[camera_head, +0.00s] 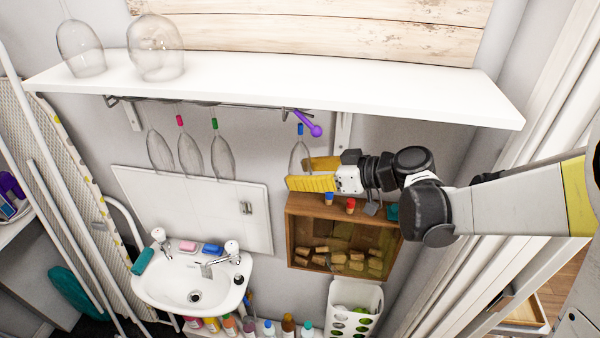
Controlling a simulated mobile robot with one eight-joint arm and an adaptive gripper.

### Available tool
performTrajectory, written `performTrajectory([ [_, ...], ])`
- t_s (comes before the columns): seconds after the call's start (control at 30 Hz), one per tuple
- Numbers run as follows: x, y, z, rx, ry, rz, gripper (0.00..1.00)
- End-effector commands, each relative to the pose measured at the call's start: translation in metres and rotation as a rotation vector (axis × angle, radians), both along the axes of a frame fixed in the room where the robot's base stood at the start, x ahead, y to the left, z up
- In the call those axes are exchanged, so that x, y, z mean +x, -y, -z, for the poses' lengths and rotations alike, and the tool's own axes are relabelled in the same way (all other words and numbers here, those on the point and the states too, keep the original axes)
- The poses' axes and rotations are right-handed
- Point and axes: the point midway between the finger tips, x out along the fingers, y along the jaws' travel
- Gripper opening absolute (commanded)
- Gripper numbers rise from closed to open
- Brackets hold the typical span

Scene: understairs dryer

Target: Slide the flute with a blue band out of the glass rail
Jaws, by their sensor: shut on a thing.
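The flute with a blue band (300,130) hangs upside down below the right part of the glass rail (220,105), under the white shelf. My gripper (303,173) reaches in from the right, and its yellow fingers are shut on the bowl of this flute. The fingers hide the lower part of the bowl. Whether its foot sits in the rail is too small to tell. Farther left on the rail hang a flute with a pink band (188,155), a flute with a green band (222,158) and a flute (160,152) with no clear band.
A purple object (310,124) sticks out at the rail's right end, close to the blue band. The white shelf (290,85) is just above, with two glasses at its left. A wooden box of corks (300,235) is just below my gripper. A sink (190,290) stands lower left.

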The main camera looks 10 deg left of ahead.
Motion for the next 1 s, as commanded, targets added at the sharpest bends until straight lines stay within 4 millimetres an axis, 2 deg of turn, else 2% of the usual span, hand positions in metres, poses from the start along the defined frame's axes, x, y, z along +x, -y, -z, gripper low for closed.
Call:
performTrajectory([
  [0.7,-0.003,0.045,0.0,0.0,0.001,0.002,0.15],
  [1.0,-0.004,0.049,0.0,0.0,0.0,0.0,0.15],
])
